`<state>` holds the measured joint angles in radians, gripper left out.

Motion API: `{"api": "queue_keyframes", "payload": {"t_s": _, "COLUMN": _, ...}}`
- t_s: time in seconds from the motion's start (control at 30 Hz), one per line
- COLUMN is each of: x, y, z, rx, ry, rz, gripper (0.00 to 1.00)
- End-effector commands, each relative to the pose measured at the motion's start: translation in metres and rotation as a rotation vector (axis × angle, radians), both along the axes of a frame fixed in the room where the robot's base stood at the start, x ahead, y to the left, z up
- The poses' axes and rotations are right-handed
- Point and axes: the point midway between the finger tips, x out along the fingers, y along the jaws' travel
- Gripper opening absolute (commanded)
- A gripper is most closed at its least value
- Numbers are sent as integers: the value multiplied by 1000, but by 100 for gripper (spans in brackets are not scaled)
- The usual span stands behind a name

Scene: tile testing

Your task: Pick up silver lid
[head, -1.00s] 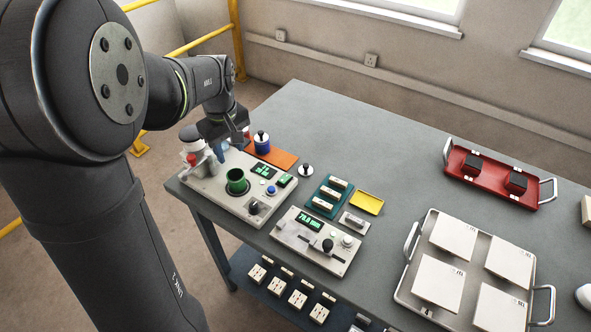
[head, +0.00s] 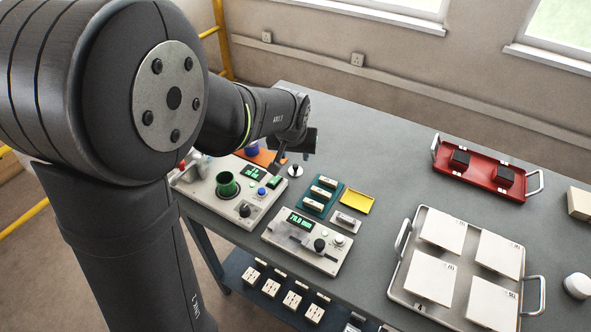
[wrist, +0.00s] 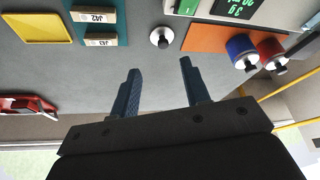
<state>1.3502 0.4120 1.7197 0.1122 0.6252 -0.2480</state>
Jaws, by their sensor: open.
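The silver lid (head: 295,171), a small round disc with a black knob, lies on the grey table to the right of the white device with the green cup. It also shows in the wrist view (wrist: 161,38), flat and apart from other things. My gripper (wrist: 157,64) is open and empty, its two blue-grey fingers apart, with the lid showing just beyond the gap between the fingertips. In the head view my arm partly hides the gripper, which is above the table close to the lid.
An orange mat (wrist: 205,38) next to the lid bears a blue jar (wrist: 239,47) and a red jar (wrist: 270,50) with silver lids. A teal rack (wrist: 92,22) and yellow tray (wrist: 43,27) lie on the other side. The white device (head: 228,205) stands close by. Table behind is clear.

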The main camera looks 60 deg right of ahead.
Motion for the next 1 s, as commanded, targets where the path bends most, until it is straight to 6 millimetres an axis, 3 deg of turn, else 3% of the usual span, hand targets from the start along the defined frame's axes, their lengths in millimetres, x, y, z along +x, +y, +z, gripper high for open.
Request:
{"api": "queue_keyframes", "payload": {"t_s": 0.2, "x": 6, "y": -13, "z": -34, "rx": 2, "ry": 1, "rz": 2, "gripper": 43}}
{"api": "queue_keyframes", "payload": {"t_s": 0.53, "x": 11, "y": -22, "z": -53, "rx": 1, "ry": 2, "rz": 3, "gripper": 43}}
{"api": "queue_keyframes", "payload": {"t_s": 0.83, "x": 20, "y": -39, "z": -85, "rx": 2, "ry": 2, "rz": 2, "gripper": 43}}
{"api": "queue_keyframes", "payload": {"t_s": 1.0, "x": 21, "y": -42, "z": -91, "rx": 0, "ry": 1, "rz": 2, "gripper": 43}}
